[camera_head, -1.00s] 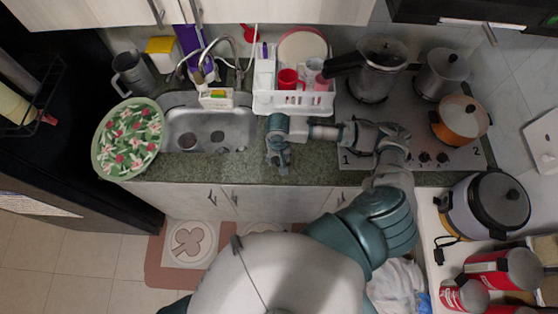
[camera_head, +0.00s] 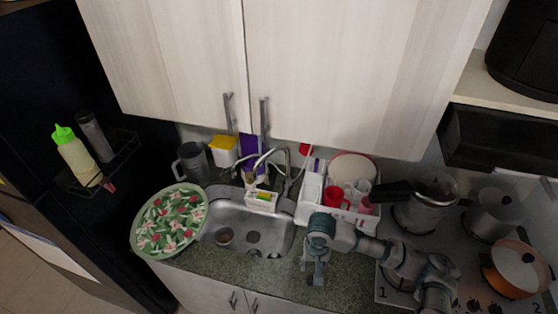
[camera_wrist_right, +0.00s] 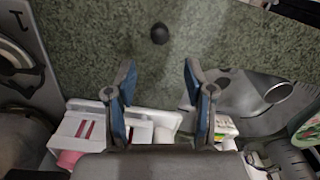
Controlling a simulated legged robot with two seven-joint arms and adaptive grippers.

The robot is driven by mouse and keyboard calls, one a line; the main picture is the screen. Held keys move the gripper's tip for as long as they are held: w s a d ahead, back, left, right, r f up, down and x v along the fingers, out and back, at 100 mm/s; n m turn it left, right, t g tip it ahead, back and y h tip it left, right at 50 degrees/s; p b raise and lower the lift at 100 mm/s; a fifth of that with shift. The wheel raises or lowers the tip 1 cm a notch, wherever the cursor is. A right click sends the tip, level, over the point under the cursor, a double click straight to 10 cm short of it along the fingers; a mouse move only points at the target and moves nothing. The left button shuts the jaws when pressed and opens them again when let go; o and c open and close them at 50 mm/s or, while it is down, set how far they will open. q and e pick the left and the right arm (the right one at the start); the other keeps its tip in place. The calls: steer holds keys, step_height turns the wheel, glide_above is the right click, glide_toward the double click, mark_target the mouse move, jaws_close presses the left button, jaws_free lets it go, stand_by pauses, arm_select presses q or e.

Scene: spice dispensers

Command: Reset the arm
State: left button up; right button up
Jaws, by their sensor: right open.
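My right gripper (camera_head: 315,276) is over the green speckled counter (camera_head: 350,292), between the sink and the stove. In the right wrist view its two blue-padded fingers (camera_wrist_right: 160,76) stand apart with nothing held between them. A small dark round thing (camera_wrist_right: 159,33) shows against the counter beyond the fingertips; I cannot tell what it is. My right arm comes in from the lower right, in front of the stove. My left gripper is not in view.
The sink (camera_head: 249,232) is left of my gripper, with a floral plate (camera_head: 169,221) beside it. A white dish rack (camera_head: 311,190) stands behind. The stove holds an orange pot (camera_head: 514,270). Cabinets (camera_head: 345,65) hang above. A green-capped bottle (camera_head: 77,157) stands on a side rack.

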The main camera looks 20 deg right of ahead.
steer(key=s+a+f+n+t+y, duration=0.3)
steer(key=s+a+f+n, duration=0.3)
steer(key=a, duration=0.4)
steer(key=s+d+f+h, duration=0.3)
steer(key=s+d+f, duration=0.5)
steer(key=s+d, duration=0.1)
step_height(320, 180, down, 28)
steer(key=s+f+b, duration=0.1)
steer(key=s+b, duration=0.1)
steer(key=b, duration=0.1)
arm_select(q)
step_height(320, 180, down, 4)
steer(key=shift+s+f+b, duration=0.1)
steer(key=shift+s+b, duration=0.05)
steer(key=shift+b, duration=0.45)
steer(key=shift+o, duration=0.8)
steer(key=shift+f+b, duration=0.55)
steer(key=shift+b, duration=0.05)
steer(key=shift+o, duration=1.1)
arm_select(e)
steer(key=s+d+f+g, duration=0.2)
steer(key=s+f, duration=1.5)
steer(key=shift+s+d, duration=0.15)
steer(key=shift+d, duration=0.1)
